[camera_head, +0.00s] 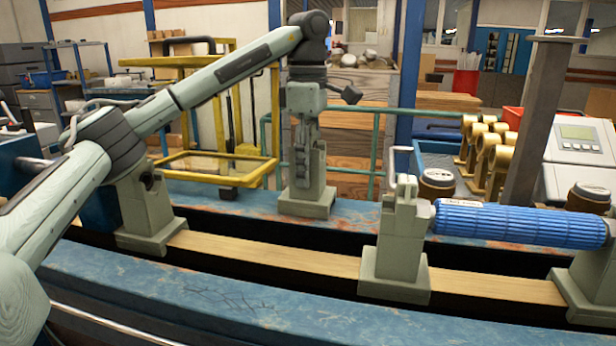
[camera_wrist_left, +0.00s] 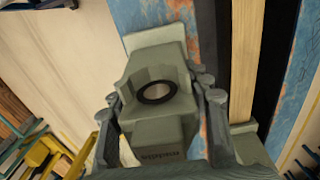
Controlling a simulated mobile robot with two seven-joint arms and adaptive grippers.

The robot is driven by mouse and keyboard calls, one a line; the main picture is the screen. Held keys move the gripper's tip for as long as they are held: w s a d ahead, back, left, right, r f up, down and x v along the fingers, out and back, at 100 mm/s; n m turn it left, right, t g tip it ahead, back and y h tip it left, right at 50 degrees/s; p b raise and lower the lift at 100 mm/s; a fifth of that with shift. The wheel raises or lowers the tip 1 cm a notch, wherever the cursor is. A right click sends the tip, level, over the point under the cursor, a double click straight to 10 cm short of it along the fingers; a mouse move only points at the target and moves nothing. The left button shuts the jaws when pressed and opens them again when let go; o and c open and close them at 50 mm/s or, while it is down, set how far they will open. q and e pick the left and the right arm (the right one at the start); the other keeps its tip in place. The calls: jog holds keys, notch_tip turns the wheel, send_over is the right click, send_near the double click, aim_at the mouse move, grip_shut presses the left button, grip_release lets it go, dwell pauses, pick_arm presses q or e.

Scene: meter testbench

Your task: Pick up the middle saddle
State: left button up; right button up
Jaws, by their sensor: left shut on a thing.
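The middle saddle (camera_head: 318,185) is a grey-green block with a wide foot. My left gripper (camera_head: 306,150) points down from above and is shut on its upper part. The saddle is upright over the far blue strip of the bench, behind the wooden rail; I cannot tell whether its foot touches the strip. In the left wrist view the saddle (camera_wrist_left: 148,68) sits between the two fingers of my left gripper (camera_wrist_left: 158,104), with a dark-ringed hole and lettering on it. My right gripper is not in view.
A similar saddle (camera_head: 146,215) stands on the wooden rail (camera_head: 270,259) at left, another saddle (camera_head: 395,262) right of centre. A blue ribbed cylinder (camera_head: 520,222) extends right from the latter to a further saddle (camera_head: 588,285). The rail between the left two is clear. A yellow frame (camera_head: 215,165) stands behind.

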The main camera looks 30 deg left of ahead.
pick_arm(q)
grip_shut()
jog(key=shift+r, duration=0.1)
